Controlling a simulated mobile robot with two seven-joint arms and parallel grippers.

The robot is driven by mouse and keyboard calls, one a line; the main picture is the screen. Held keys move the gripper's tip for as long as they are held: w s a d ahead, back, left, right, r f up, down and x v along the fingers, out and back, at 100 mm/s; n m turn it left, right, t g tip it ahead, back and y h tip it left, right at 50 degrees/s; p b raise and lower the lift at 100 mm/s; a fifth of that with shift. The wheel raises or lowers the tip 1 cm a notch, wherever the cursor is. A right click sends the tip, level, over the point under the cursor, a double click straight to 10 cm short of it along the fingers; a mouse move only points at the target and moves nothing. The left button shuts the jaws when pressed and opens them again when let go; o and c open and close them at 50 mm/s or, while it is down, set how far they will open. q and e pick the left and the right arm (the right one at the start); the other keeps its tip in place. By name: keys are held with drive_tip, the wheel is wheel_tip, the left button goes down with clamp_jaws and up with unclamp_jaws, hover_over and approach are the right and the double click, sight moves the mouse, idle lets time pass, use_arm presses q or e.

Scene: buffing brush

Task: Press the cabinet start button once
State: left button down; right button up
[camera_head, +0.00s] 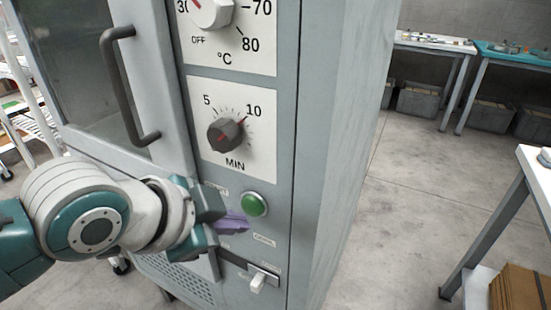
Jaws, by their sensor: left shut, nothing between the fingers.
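The green round start button (254,204) sits on the grey cabinet's (262,178) front panel, below the timer dial. My left gripper (232,222) comes in from the left, with its purple fingertips shut and empty. The tips are just left of and slightly below the button in the picture. Whether they touch the panel cannot be told. A small label above the button is partly covered by the gripper. My right gripper is not in view.
A timer dial (226,135) and a temperature dial (212,12) are above the button. A white switch (257,282) is below it. A dark door handle (130,85) stands out at the left. Tables with grey bins stand behind at right; open floor lies between.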

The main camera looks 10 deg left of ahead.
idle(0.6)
use_arm(q)
drive_tip(key=shift+w+d, duration=0.15)
drive_tip(key=shift+w, duration=0.25)
drive_tip(key=shift+w+d+b, duration=0.15)
drive_tip(key=shift+w+b, duration=0.15)
drive_tip(key=shift+w, duration=0.2)
idle(0.6)
drive_tip(key=shift+s, duration=0.1)
drive_tip(key=shift+s+a+p, duration=0.3)
drive_tip(key=shift+s+p, duration=0.5)
drive_tip(key=shift+p, duration=0.1)
